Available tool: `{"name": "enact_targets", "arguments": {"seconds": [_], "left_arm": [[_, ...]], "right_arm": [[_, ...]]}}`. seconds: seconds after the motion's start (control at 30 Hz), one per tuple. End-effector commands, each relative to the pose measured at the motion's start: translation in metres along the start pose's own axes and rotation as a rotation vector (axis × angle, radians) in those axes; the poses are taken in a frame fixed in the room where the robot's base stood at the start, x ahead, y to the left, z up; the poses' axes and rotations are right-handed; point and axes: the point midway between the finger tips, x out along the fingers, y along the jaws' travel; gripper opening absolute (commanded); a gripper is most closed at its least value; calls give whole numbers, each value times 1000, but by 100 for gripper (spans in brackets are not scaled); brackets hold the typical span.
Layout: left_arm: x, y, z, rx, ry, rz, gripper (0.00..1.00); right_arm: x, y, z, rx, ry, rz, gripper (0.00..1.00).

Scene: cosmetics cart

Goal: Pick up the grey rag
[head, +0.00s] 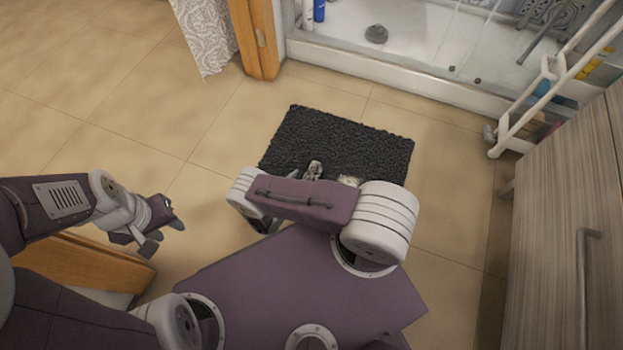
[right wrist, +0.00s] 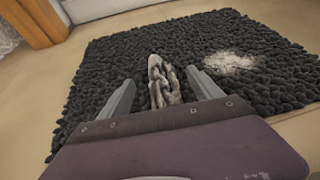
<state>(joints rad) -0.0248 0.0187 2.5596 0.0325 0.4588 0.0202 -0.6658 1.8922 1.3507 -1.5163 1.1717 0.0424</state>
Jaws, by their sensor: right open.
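The grey rag (right wrist: 163,83) is a crumpled, elongated grey piece lying on the dark shaggy mat (right wrist: 92,73). In the head view, the rag (head: 314,169) shows on the near part of the mat (head: 345,133), just beyond my right arm. My right gripper (right wrist: 160,78) is open, and the rag appears between its two fingers in the right wrist view. I cannot tell whether the fingers touch it. My left gripper (head: 166,236) is open and empty, over the tiled floor at the left.
A whitish patch (right wrist: 229,62) lies on the mat right of the rag. A shower tray (head: 400,45) is behind the mat. A wooden cabinet (head: 565,220) and a white rail (head: 545,85) stand at the right. Bare tiles surround the mat.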

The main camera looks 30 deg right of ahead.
Motion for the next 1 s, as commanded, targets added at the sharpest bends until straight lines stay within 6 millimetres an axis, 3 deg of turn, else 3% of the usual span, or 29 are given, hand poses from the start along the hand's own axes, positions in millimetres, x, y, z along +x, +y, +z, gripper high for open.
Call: {"name": "enact_targets", "arguments": {"seconds": [0.13,0.37,0.5,0.63,0.9,0.93,1.0], "left_arm": [[21,0,2,0,0,0,36],[27,0,3,0,-1,0,36],[56,-1,6,0,-1,0,36],[66,-1,7,0,-1,0,36],[65,-1,7,0,-1,0,36],[65,-1,7,0,-1,0,36],[65,-1,7,0,-1,0,36]], "right_arm": [[27,-1,-5,3,1,-8,74],[39,-1,-3,2,1,-4,74],[65,-2,-15,4,1,-8,74],[83,-2,-12,4,0,-7,74],[87,-2,-7,2,0,-3,74],[87,-2,-7,2,0,-3,71],[87,-2,-7,2,0,-3,52]]}}
